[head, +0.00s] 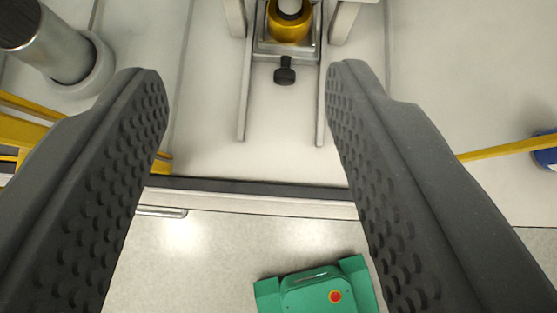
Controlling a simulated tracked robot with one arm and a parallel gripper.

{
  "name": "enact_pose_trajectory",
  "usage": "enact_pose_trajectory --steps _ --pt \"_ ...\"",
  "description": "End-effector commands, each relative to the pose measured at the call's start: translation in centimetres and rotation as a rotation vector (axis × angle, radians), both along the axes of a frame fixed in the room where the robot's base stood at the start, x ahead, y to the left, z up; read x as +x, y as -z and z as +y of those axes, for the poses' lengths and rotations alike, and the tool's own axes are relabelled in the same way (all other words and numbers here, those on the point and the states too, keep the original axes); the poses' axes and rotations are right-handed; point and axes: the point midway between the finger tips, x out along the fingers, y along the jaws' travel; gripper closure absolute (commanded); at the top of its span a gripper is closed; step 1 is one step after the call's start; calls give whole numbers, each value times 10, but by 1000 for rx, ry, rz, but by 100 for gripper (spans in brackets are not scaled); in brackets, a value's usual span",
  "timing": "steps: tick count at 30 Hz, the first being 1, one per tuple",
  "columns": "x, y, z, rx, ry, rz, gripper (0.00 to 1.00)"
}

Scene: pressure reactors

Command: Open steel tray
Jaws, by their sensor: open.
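The steel tray (265,48) shows at the top centre, partly cut off by the picture's edge. It bears a gold round vessel (290,24). A black knob (285,75) sticks out from the tray's front. Two thin metal rails run past the tray towards me and end on the white surface. My gripper (246,82) is open and empty, with one dark studded finger on each side of the picture. The tray and knob appear between the fingertips, and neither finger visibly touches them. Height above the knob is hard to tell.
A grey cylinder with a dark top (55,45) stands at the upper left. Yellow bars (500,149) show at both sides, and a blue object (545,150) is at the right edge. A dark front edge (250,187) bounds the white bench surface. The surface between the rails is clear.

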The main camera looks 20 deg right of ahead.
Motion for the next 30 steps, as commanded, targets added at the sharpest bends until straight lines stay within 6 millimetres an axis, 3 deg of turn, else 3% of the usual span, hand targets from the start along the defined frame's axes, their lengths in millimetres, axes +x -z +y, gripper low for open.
enact_pose_trajectory --steps 1,3,7,14,30 --pt "5 42 -3 -3 27 36 54" --pt "9 81 -7 0 60 70 54" --pt "11 123 -14 1 104 104 54" --pt "18 146 -19 4 122 119 54" --pt "76 206 -39 4 122 118 54"
